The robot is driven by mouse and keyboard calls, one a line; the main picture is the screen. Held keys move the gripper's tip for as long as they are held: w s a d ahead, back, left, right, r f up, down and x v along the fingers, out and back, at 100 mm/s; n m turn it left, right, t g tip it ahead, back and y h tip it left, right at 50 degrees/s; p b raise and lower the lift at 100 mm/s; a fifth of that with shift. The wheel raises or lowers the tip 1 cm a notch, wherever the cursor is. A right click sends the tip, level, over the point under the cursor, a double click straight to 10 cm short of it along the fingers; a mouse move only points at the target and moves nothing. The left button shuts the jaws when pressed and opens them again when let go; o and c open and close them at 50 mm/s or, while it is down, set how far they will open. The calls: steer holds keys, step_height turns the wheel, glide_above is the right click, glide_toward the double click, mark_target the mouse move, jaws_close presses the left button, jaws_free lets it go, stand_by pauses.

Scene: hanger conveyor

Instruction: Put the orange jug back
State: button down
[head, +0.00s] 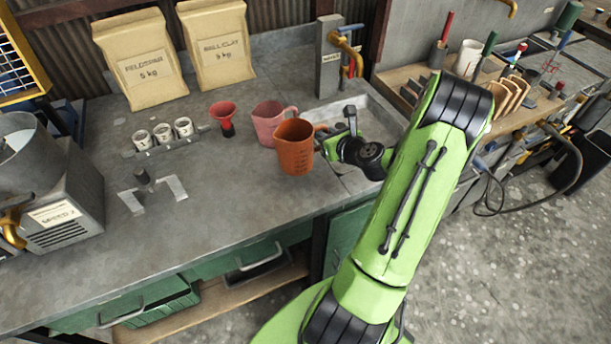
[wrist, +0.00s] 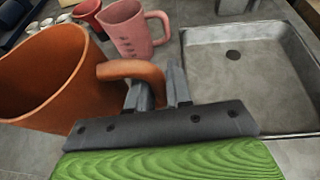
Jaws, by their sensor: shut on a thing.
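The orange jug (head: 295,148) is upright at the right part of the grey worktop in the head view. In the wrist view the orange jug (wrist: 48,80) fills the left side, with its handle toward my gripper. My gripper (wrist: 158,88) is shut on the jug's handle; in the head view my gripper (head: 322,143) is partly hidden by my wrist. I cannot tell whether the jug's base touches the worktop. A pink jug (head: 270,122) stands just behind it and also shows in the wrist view (wrist: 130,32).
A sink (wrist: 240,75) lies to the right of the jugs. A red funnel (head: 224,117), several small cups (head: 162,134) and two paper bags (head: 140,62) stand further left and back. The worktop (head: 235,205) in front of the orange jug is clear toward the left.

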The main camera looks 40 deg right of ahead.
step_height(320, 180, down, 8)
steer(key=shift+r+b, duration=0.1)
steer(key=shift+b, duration=0.9)
steer(key=shift+f, duration=0.2)
steer(key=c, duration=1.1)
jaws_free()
steer(key=shift+o, duration=0.3)
steer(key=shift+s+r, duration=0.1)
steer(key=shift+r, duration=0.15)
steer(key=v, duration=1.2)
